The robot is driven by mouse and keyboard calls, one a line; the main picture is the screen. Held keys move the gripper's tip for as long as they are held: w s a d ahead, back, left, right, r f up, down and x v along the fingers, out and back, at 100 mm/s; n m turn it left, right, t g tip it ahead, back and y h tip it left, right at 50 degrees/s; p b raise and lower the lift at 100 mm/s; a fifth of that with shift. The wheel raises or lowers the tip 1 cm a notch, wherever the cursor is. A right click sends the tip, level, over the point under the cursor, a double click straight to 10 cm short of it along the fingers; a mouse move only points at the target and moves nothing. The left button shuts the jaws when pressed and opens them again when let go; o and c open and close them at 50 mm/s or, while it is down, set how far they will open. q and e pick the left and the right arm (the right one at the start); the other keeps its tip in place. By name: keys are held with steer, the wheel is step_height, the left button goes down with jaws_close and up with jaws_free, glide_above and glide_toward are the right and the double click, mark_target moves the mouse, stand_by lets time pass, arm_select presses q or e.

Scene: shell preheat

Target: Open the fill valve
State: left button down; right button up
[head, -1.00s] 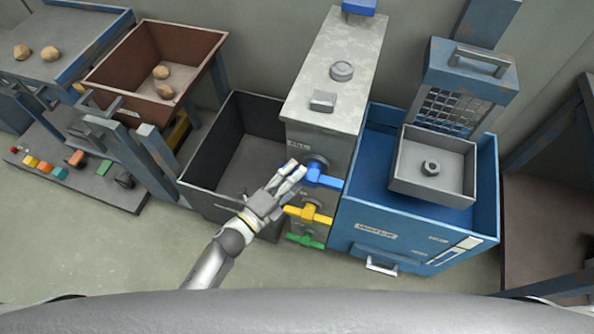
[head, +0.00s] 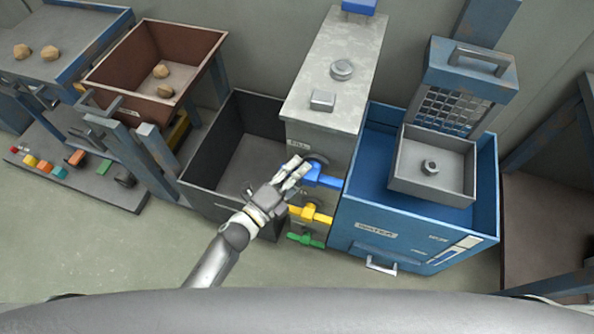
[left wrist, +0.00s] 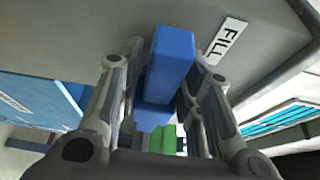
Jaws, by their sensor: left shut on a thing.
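The fill valve has a blue handle (head: 325,178) on the front of the grey cabinet, under a FILL label (head: 299,145). In the head view the handle points to the right. My left gripper (head: 297,171) is at the handle's left part. In the left wrist view the blue handle (left wrist: 171,65) lies between the two fingers (left wrist: 160,85), and the gripper is shut on it. The FILL label (left wrist: 226,41) shows beside it. The valve's hub is partly hidden by the gripper. My right gripper is not in view.
A yellow valve handle (head: 311,213) and a green one (head: 305,240) sit below on the same cabinet. A blue water tank (head: 400,245) stands close on the right. A dark open bin (head: 212,208) stands on the left. Floor is clear in front.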

mark_target(317, 157)
arm_select(q)
steer(key=r+m+p, duration=0.1)
steer(key=m+y+p, duration=0.1)
steer(key=m+p, duration=0.1)
steer(key=shift+r+g, duration=0.3)
steer(key=shift+r, duration=0.05)
steer(key=m+y+p, duration=0.1)
steer(key=m+p, duration=0.1)
steer(key=d+r+m+y+p, duration=0.1)
steer(key=p, duration=0.1)
steer(key=shift+s+r+m+g, duration=0.15)
steer(key=shift+m+g, duration=0.25)
steer(key=m+y+p, duration=0.1)
steer(key=m+p, duration=0.1)
steer(key=d+r+m+y+p, duration=0.1)
steer(key=p, duration=0.1)
steer(key=shift+s+d+m+y, duration=0.15)
steer(key=shift+s+m+y, duration=0.05)
steer(key=shift+m+y, duration=0.2)
steer(key=shift+s+d+f+m+t+y+p, duration=0.1)
steer(key=shift+d+m+t+y+p, duration=0.15)
steer(key=shift+m+y+p, duration=0.3)
steer(key=shift+s+d+m+t+y+p, duration=0.15)
steer(key=shift+d+m+y+p, duration=0.2)
steer(key=shift+m+p, duration=0.4)
steer(key=c, duration=1.3)
jaws_free()
